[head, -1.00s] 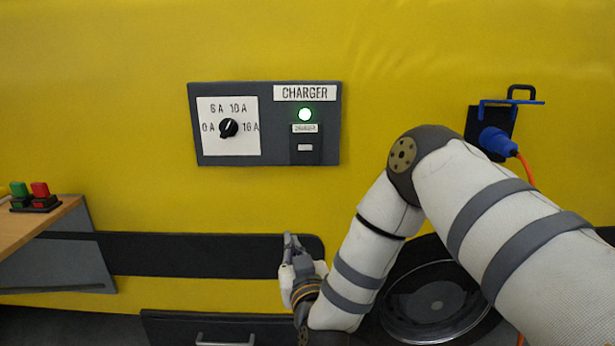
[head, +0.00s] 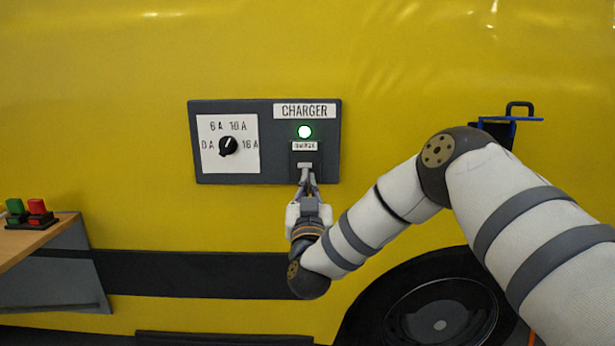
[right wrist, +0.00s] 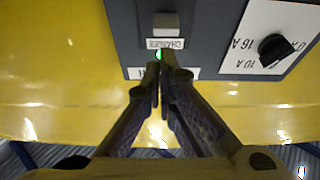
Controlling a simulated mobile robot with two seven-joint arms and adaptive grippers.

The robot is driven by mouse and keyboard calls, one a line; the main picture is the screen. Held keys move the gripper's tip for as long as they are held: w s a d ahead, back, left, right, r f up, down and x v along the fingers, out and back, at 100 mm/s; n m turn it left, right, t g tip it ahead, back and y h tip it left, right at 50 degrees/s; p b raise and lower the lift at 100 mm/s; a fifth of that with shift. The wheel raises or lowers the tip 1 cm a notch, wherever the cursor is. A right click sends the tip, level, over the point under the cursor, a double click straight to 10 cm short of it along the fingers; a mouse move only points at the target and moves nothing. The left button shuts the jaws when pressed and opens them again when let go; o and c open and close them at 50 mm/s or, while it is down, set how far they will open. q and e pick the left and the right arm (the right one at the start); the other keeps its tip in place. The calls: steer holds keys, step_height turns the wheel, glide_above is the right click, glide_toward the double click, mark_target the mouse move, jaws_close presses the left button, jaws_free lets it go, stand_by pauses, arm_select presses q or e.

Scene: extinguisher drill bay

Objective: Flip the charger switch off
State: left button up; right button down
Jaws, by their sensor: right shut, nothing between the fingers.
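The charger panel (head: 265,172) is a dark grey box on the yellow vehicle side. The charger switch (head: 305,160) sits under the CHARGER label, with a lit green lamp (head: 305,131) above it. In the right wrist view the panel shows upside down, with the light grey switch rocker (right wrist: 166,23) at top. My right gripper (head: 306,172) is shut and empty, its fingertips at the lower part of the switch in the head view. In the right wrist view the right fingertips (right wrist: 163,65) partly cover the green lamp. I cannot tell whether they touch the switch. My left gripper is not in view.
A rotary amp dial (head: 228,146) is on the panel's left half. A table (head: 40,238) with a green and a red button (head: 37,206) stands at left. A blue bracket (head: 510,119) is at right, partly behind my right arm.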

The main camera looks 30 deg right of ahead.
mark_target(308, 163)
steer(key=w+d, duration=0.1)
steer(key=w, duration=0.1)
steer(key=w+d+b, duration=0.1)
steer(key=w, duration=0.1)
steer(key=w+d, duration=0.1)
steer(key=w, duration=0.1)
steer(key=shift+d+f, duration=0.2)
steer(key=shift+f, duration=0.2)
steer(key=shift+w+d, duration=0.1)
steer(key=shift+w, duration=0.05)
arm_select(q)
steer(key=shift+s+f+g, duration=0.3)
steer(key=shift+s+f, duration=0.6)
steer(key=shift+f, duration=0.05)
arm_select(e)
steer(key=shift+r, duration=0.15)
